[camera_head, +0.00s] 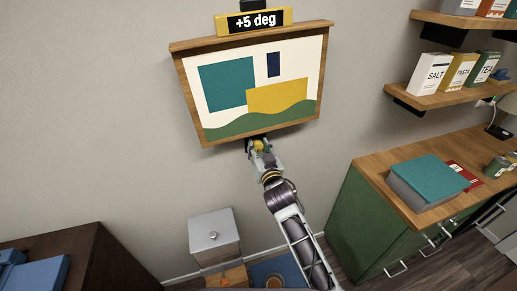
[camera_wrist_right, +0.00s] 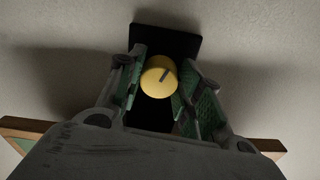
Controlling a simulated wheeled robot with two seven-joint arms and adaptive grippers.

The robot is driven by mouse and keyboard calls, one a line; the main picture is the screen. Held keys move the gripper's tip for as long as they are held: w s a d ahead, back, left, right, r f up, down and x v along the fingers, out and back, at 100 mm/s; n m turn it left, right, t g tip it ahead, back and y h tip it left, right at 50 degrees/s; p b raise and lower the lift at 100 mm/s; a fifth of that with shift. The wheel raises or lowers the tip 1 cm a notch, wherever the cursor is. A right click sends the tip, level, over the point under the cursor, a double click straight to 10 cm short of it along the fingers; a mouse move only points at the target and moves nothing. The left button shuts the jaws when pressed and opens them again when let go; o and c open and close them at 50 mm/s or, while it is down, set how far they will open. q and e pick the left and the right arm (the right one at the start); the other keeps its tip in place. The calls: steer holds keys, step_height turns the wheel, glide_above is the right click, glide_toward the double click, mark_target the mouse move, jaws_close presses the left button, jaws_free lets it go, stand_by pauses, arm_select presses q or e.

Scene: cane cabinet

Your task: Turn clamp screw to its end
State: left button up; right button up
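The clamp screw shows as a round yellow knob (camera_wrist_right: 158,76) with a dark line on its face, in front of a black bracket (camera_wrist_right: 168,40) on the wall. In the head view the knob (camera_head: 259,146) sits just under the bottom edge of the tilted picture (camera_head: 229,86). A sign (camera_head: 253,21) above it reads "+5 deg". My right gripper (camera_head: 256,147) is raised to the knob from below. In the right wrist view its green-padded fingers (camera_wrist_right: 160,88) stand apart on both sides of the knob; whether they touch it is hard to tell. My left gripper is out of view.
A green cabinet with a wooden top (camera_head: 384,168) stands at the right, with a teal book (camera_head: 430,176) on it. Shelves (camera_head: 446,96) with boxes hang above. A grey box (camera_head: 213,235) stands below. The wall left of the picture is bare.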

steer(key=c, duration=0.4)
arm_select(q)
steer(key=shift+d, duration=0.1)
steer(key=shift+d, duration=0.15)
